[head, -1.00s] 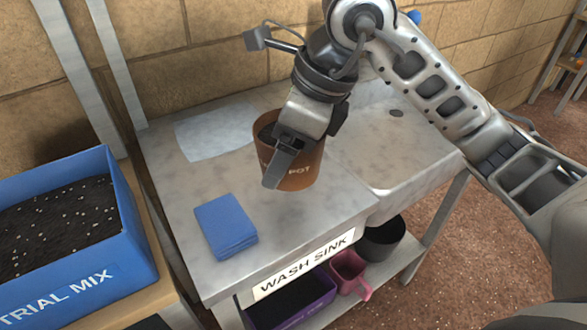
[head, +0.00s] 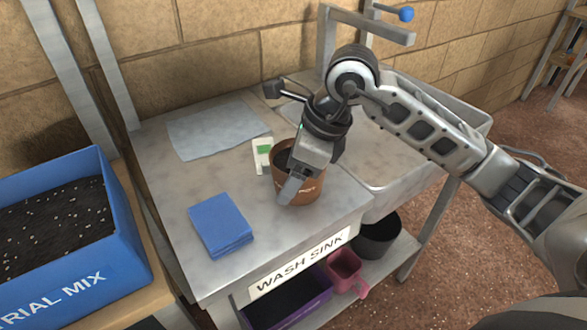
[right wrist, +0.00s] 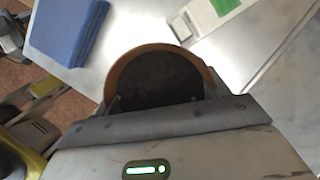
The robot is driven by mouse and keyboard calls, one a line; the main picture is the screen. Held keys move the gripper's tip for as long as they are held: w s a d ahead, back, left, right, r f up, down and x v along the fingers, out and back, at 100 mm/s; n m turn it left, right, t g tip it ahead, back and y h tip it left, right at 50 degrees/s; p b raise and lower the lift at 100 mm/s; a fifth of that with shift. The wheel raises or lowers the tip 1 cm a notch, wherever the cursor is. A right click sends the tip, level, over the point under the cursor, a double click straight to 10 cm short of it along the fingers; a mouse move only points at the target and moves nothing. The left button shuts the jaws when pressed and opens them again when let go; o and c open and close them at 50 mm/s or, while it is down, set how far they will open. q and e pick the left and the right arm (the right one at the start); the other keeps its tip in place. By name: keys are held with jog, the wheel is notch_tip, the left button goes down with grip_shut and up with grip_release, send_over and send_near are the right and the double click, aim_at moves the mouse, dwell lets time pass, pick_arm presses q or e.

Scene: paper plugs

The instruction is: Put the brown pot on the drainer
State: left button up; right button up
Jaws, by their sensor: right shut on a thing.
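The brown pot (head: 312,191) is upright at the right part of the flat metal drainer (head: 180,190), close to the sink basin. My right gripper (head: 290,188) comes down from above and is shut on the pot's wall, with a finger on its near outer side. In the right wrist view the pot's rim and dark inside (right wrist: 155,80) show just beyond my gripper. I cannot tell whether the pot's base touches the metal. My left gripper is not in view.
A folded blue cloth stack (head: 221,224) lies left of the pot. A white and green packet (head: 262,156) stands close behind it, and a pale sheet (head: 215,128) lies further back. The sink basin (head: 385,160) is to the right. A blue soil bin (head: 120,255) stands left.

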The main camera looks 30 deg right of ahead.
jog(key=shift+f, duration=0.2)
jog(key=o, duration=1)
jog(key=shift+c, duration=0.2)
jog(key=shift+r, duration=0.1)
jog(key=shift+r, duration=0.3)
jog(key=v, duration=1.1)
jog(key=shift+s+d+r+p, duration=0.15)
jog(key=shift+s+r+p, duration=0.05)
jog(key=shift+r+p, duration=0.1)
